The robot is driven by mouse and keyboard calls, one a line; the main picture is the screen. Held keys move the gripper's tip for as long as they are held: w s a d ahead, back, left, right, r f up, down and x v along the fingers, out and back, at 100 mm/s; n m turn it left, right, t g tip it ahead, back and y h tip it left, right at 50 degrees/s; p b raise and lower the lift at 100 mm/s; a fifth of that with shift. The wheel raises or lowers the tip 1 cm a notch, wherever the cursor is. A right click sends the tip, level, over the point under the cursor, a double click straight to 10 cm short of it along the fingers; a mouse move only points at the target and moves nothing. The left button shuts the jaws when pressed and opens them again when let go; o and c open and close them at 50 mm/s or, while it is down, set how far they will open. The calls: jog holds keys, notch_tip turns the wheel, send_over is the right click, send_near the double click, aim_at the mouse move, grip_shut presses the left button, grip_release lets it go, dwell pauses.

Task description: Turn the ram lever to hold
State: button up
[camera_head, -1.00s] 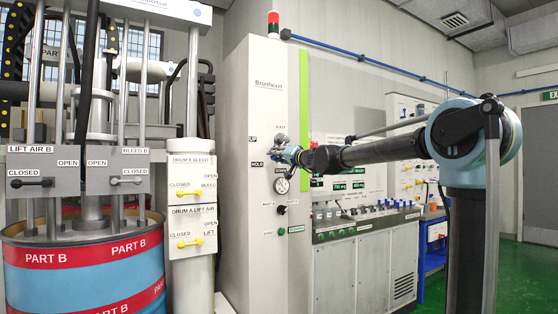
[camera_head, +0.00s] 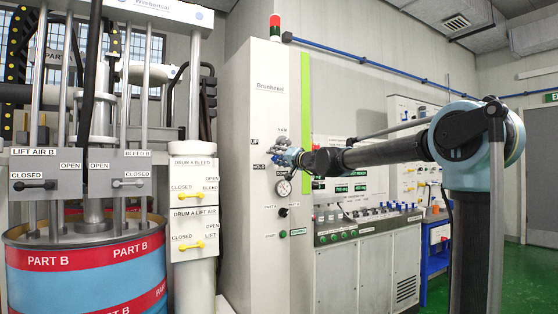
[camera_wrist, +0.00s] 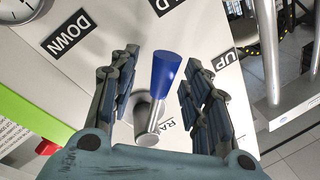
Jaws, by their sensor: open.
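The ram lever (camera_wrist: 166,72) has a blue handle on a silver stem, rising from a round grey hub (camera_wrist: 147,132) on the pale cabinet panel. In the wrist view the handle leans toward the partly cut-off HOLD label (camera_wrist: 170,4), between the DOWN label (camera_wrist: 70,34) and the UP label (camera_wrist: 226,68). My gripper (camera_wrist: 163,62) is open, with one finger on each side of the handle and a visible gap to both. In the head view my gripper (camera_head: 281,158) is at the cabinet front and hides most of the lever.
A pressure gauge (camera_head: 283,188) sits just below the lever on the cabinet (camera_head: 262,90). A control bench (camera_head: 365,226) with several knobs stands to the right. The Part B drum (camera_head: 85,270) and its valve levers stand to the left.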

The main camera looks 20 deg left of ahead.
jog(key=v, duration=1.2)
jog(key=shift+w, duration=0.1)
jog(key=s+d+f+n+g+h, duration=0.1)
jog(key=s+d+f+g+h, duration=0.1)
jog(key=s+d+f, duration=0.7)
jog(key=s+d+f+n+g+h, duration=0.1)
jog(key=s+d+f+g+h, duration=0.2)
jog(key=f, duration=1)
jog(key=s+d+f+n+g+h, duration=0.1)
jog(key=s+d+f+g+h, duration=0.1)
jog(key=s+d+f, duration=0.75)
jog(key=s+d+f+m+g+h, duration=0.1)
jog(key=s+d+f+h, duration=0.3)
jog(key=d+f, duration=0.5)
jog(key=s+d+f+m+g+h, duration=0.1)
jog(key=s+d+f+m+h, duration=0.2)
jog(key=s+d+f, duration=0.6)
notch_tip(320, 180, down, 4)
jog(key=shift+s+d+r+g+h, duration=0.2)
jog(key=shift+s+g+h, duration=0.1)
jog(key=shift+h, duration=0.5)
jog(key=shift+w, duration=0.1)
